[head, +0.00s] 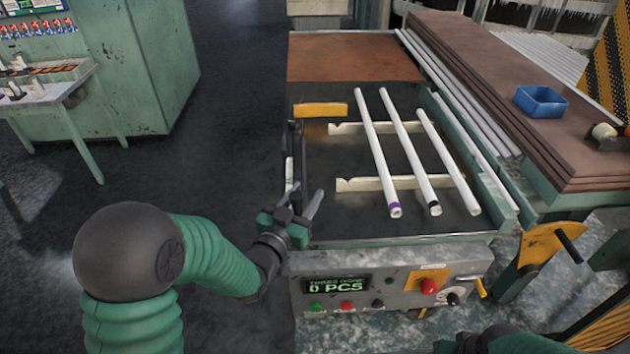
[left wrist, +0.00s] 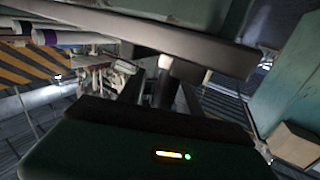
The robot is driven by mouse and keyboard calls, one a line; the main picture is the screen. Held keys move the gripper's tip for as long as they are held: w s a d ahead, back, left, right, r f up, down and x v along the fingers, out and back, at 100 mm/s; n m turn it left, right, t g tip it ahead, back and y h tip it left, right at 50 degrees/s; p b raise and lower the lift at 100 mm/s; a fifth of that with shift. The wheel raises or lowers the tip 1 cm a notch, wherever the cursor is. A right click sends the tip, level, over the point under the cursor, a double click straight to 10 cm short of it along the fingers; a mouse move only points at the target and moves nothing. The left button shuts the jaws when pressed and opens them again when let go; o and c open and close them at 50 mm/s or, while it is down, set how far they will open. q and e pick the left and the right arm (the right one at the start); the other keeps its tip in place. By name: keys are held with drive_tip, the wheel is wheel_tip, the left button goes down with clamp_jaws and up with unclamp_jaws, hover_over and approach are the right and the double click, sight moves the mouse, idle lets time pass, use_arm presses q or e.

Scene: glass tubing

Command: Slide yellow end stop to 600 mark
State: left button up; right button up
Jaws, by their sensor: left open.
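The yellow end stop (head: 320,110) is a flat yellow block at the left edge of the machine bed, towards its far end. My left gripper (head: 303,200) is open and empty beside the near left edge of the bed. It is nearer to me than the end stop and apart from it. In the left wrist view, the dark fingers (left wrist: 160,95) point away below a grey rail (left wrist: 150,38). I cannot make out a 600 mark in either view. Part of my right arm shows at the bottom right of the head view, without visible fingers.
Three white tubes (head: 410,140) lie across two pale notched supports (head: 362,185) on the bed. The front panel (head: 400,285) has a display reading 0 PCS, buttons and yellow handles. A blue bin (head: 541,101) sits on brown boards at right.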

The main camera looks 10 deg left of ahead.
use_arm(q)
drive_tip(key=shift+r, duration=0.1)
drive_tip(key=shift+s+a+r, duration=0.15)
drive_tip(key=shift+s+a, duration=0.05)
drive_tip(key=shift+s, duration=0.15)
drive_tip(key=shift+a, duration=0.15)
drive_tip(key=shift+c, duration=1.1)
drive_tip(key=shift+w, duration=0.15)
drive_tip(key=c, duration=0.5)
drive_tip(key=shift+d, duration=0.2)
clamp_jaws()
drive_tip(key=shift+a, duration=0.1)
